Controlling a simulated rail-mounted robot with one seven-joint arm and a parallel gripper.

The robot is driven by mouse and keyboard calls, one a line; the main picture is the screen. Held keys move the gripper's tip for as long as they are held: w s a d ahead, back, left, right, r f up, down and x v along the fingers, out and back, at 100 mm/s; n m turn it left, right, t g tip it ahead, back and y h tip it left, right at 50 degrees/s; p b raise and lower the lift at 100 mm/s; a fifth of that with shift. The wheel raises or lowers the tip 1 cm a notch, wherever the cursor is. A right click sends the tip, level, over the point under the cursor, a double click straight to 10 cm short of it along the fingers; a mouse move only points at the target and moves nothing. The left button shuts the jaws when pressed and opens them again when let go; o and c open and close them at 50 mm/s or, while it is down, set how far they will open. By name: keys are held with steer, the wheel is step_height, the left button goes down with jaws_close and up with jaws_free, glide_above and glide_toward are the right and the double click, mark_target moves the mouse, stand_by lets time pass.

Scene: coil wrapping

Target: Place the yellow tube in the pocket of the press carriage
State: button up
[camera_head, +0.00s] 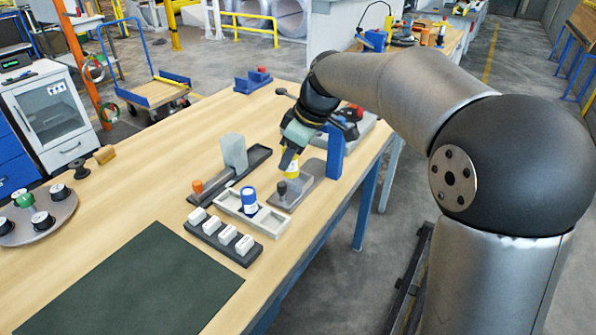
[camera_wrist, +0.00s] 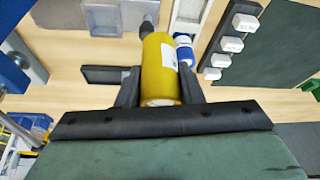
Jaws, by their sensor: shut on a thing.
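The yellow tube (camera_wrist: 158,72) with a white label is held between the two dark fingers of my gripper (camera_wrist: 160,88) in the wrist view. In the head view the tube (camera_head: 292,166) hangs below my gripper (camera_head: 289,158), above or beside a grey plate (camera_head: 303,184) with a dark knob; the exact gap cannot be told. I cannot tell for certain which part is the press carriage, and no empty pocket shows clearly under the tube. My gripper partly hides this area.
A pale two-pocket tray (camera_head: 268,221) holds a blue-and-white tube (camera_head: 249,201). A dark rack (camera_head: 222,240) carries several white blocks. A dark slide (camera_head: 258,158) bears a grey block (camera_head: 234,151) and orange knob. A dark green mat (camera_head: 130,285) lies clear at the front.

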steer(key=w+f, duration=0.2)
steer(key=w, duration=0.1)
steer(key=w+f+p, duration=0.1)
steer(key=w+f, duration=0.2)
steer(key=w+d+f, duration=0.1)
steer(key=w+f, duration=0.1)
steer(key=w, duration=0.1)
steer(key=shift+w+f+p, duration=0.15)
steer(key=shift+f+p, duration=0.2)
steer(key=shift+w+f, duration=0.1)
steer(key=shift+f, duration=1.5)
steer(key=shift+f, duration=0.2)
steer(key=o, duration=1)
steer(key=shift+r, duration=0.1)
